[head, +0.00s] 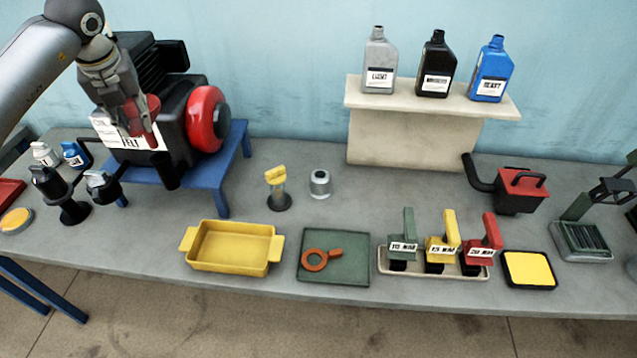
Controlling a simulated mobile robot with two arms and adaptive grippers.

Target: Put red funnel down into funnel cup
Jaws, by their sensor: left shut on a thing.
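My left gripper (143,122) hangs at the upper left, in front of the black engine. It is shut on the red funnel (153,108), and its fingers partly cover it. The funnel is held in the air above a dark cylindrical part (164,172) near the blue stand; I cannot tell what that part is. A small grey cup with a pale rim (320,183) stands on the bench, right of a yellow-topped holder (276,188). It may be the funnel cup, but I cannot tell for sure. My right gripper cannot be made out.
The black engine with a red wheel (208,118) sits on the blue stand (234,165). A yellow tray (233,262), a green mat (352,270) and several marked pieces in a rack (390,269) line the front edge. Bottles stand on a raised shelf (420,110). Bare bench lies around the grey cup.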

